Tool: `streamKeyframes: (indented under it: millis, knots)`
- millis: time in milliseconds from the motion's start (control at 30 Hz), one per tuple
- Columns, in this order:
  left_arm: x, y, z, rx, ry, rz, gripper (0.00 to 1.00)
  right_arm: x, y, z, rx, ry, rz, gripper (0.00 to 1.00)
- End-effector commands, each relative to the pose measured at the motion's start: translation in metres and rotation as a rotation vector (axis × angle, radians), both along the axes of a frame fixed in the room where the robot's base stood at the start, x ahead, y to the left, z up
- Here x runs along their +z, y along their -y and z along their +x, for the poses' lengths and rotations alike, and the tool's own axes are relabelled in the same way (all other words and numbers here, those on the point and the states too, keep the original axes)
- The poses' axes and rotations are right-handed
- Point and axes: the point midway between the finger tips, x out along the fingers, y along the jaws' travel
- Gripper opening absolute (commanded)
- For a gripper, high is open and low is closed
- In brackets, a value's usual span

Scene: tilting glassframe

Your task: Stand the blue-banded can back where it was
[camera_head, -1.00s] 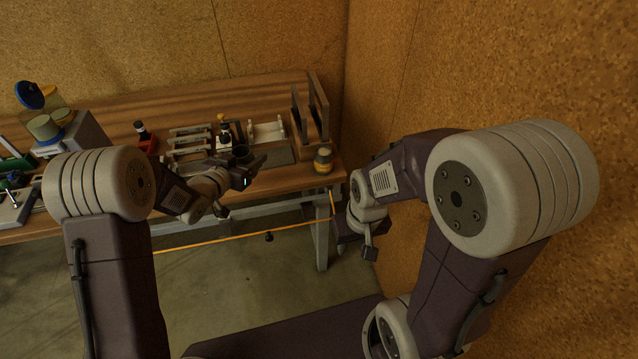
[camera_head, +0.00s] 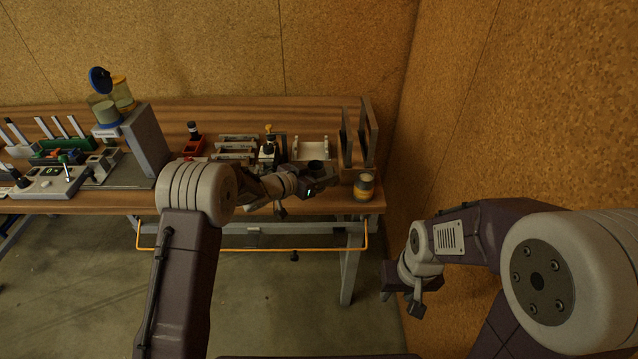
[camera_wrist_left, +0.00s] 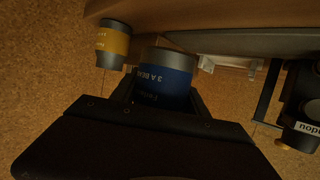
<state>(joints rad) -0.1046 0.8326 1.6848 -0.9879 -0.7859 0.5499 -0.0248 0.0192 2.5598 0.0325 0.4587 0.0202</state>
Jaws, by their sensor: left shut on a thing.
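The blue-banded can (camera_wrist_left: 165,80) is held in my left gripper (camera_wrist_left: 160,100), between its fingers; it has a grey end and white lettering on the blue band. In the head view the can (camera_head: 316,167) shows only as a small dark cylinder, its band hard to make out. My left gripper (camera_head: 322,184) is shut on it near the front edge of the bench, left of the yellow-banded can (camera_head: 364,187). My right gripper (camera_head: 402,298) hangs low in front of the cork wall, empty, with its fingers apart.
The yellow-banded can also shows in the left wrist view (camera_wrist_left: 113,45), close to the held can. Behind my left gripper are a white rack (camera_head: 311,149), a dark bottle (camera_head: 268,151) and upright panels (camera_head: 366,132). A grey machine (camera_head: 148,140) stands left on the wooden bench (camera_head: 230,203).

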Motion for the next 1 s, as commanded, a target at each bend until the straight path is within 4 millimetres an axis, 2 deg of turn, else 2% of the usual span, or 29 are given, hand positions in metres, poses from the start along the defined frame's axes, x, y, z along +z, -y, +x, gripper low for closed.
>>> streamKeyframes:
  millis: [100, 267, 500, 867, 900, 933, 1000]
  knots:
    - [-0.006, -0.006, 0.010, 0.000, 0.002, -0.001, 0.03, 0.001, 0.000, 0.000, 0.000, 0.000, 0.000, 0.40]
    - [-0.010, -0.006, 0.011, -0.001, 0.000, -0.001, 0.03, 0.000, 0.000, 0.000, 0.000, 0.000, 0.000, 0.40]
    - [-0.047, -0.006, 0.010, -0.001, 0.000, 0.000, 0.03, -0.005, 0.000, 0.000, 0.000, 0.000, 0.000, 0.40]
    - [-0.052, -0.006, 0.010, 0.000, 0.001, 0.000, 0.03, -0.007, 0.000, 0.000, 0.000, 0.000, 0.000, 0.40]
    - [-0.051, -0.006, 0.010, 0.000, 0.001, 0.001, 0.64, -0.006, 0.000, 0.000, 0.000, 0.000, 0.000, 0.40]
    - [-0.051, -0.006, 0.010, 0.000, 0.001, 0.001, 0.72, -0.006, 0.000, 0.000, 0.000, 0.000, 0.000, 0.40]
    - [-0.051, -0.006, 0.010, 0.000, 0.001, 0.001, 0.74, -0.006, 0.000, 0.000, 0.000, 0.000, 0.000, 0.40]
